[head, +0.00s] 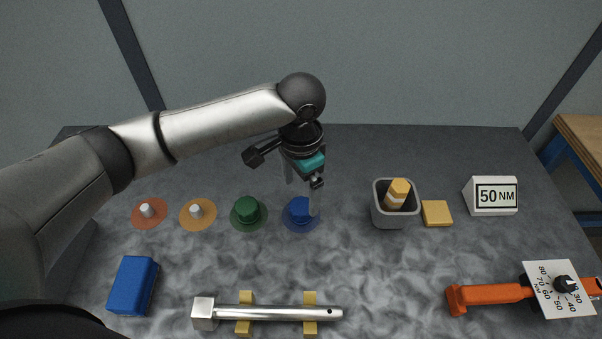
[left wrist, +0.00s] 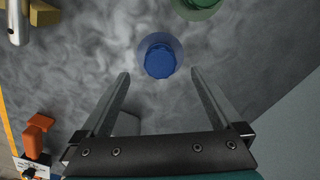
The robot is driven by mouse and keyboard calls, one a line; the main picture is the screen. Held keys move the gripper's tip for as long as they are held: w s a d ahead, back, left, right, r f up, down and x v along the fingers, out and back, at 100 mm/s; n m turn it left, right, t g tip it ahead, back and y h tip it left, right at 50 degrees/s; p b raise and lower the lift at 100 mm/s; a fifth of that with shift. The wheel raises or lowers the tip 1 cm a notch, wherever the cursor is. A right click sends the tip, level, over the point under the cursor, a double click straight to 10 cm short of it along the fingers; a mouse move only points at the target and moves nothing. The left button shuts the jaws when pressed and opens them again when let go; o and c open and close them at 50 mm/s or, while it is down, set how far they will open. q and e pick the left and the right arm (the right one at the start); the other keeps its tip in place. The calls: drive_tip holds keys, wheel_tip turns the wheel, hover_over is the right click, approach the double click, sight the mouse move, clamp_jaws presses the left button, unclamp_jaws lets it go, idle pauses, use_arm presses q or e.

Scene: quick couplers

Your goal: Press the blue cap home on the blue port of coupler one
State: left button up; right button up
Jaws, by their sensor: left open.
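The blue cap (head: 298,211) sits upright on the blue disc (head: 286,225) and hides any port under it. I cannot tell whether it is fully seated. My left gripper (head: 302,196) points down over it, with its fingers apart. In the left wrist view, the blue cap (left wrist: 160,61) lies just ahead of the gap between the open fingertips (left wrist: 159,73), with nothing held. The green cap (head: 248,209) stands on a green disc to the left. My right gripper is not in view.
White pegs stand on an orange disc (head: 198,223) and a red disc (head: 149,222). A grey bin (head: 396,217) holds a yellow piece, beside a yellow block (head: 437,213). A 50 NM sign (head: 491,197), orange wrench (head: 491,296), steel bar (head: 270,313) and blue box (head: 132,284) lie around.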

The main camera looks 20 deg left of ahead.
sight(301, 205)
use_arm(q)
wheel_tip(301, 205, down, 7)
drive_tip(key=shift+r+b, duration=0.1)
drive_tip(key=shift+b, duration=0.8)
drive_tip(key=shift+c, duration=0.4)
clamp_jaws()
idle(0.3)
